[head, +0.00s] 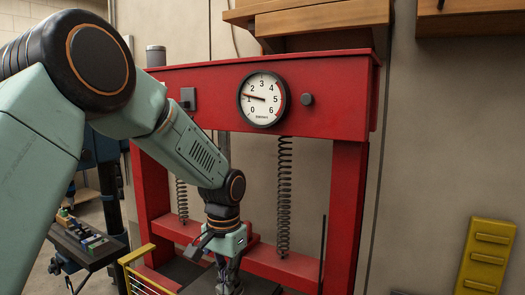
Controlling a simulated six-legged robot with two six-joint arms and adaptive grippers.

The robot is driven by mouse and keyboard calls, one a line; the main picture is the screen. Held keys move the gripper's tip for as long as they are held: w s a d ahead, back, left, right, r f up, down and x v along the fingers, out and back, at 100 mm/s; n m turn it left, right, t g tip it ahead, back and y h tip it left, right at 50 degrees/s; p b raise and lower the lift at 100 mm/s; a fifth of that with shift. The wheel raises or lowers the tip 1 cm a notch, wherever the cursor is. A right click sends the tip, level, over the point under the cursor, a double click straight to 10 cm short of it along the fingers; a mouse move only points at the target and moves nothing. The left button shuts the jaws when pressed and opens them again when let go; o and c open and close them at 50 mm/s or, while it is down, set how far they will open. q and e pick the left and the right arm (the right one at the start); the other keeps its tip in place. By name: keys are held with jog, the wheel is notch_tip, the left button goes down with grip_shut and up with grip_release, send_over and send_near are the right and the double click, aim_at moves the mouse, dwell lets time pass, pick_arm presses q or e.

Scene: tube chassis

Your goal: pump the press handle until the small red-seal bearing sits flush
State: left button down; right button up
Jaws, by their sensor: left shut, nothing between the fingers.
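The red press (320,88) stands in front of me, with a round white gauge (263,99) on its top beam. The gauge needle points left, close to the 1. My left arm comes in from the left and crosses the front of the press. My left gripper (229,284) points down in front of the press's lower red crossbeam (290,266). It is shut and empty, with its tips close to the bottom picture edge. I cannot make out the small red-seal bearing or clearly identify the press handle. My right gripper is not in view.
Two coil springs (284,195) hang inside the press frame. A thin dark rod (322,250) stands near the right upright. A yellow rack (487,255) is at the lower right. A dark bench with small parts (88,238) is at the left. Wooden shelves (322,18) overhang the press.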

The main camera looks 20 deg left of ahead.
pick_arm(q)
jog(key=shift+f+b, duration=0.7)
jog(key=shift+f, duration=1.45)
notch_tip(320, 180, up, 6)
jog(key=p, duration=0.6)
jog(key=shift+r, duration=0.1)
notch_tip(320, 180, up, 10)
jog(key=shift+f, duration=0.25)
jog(key=shift+f, duration=0.1)
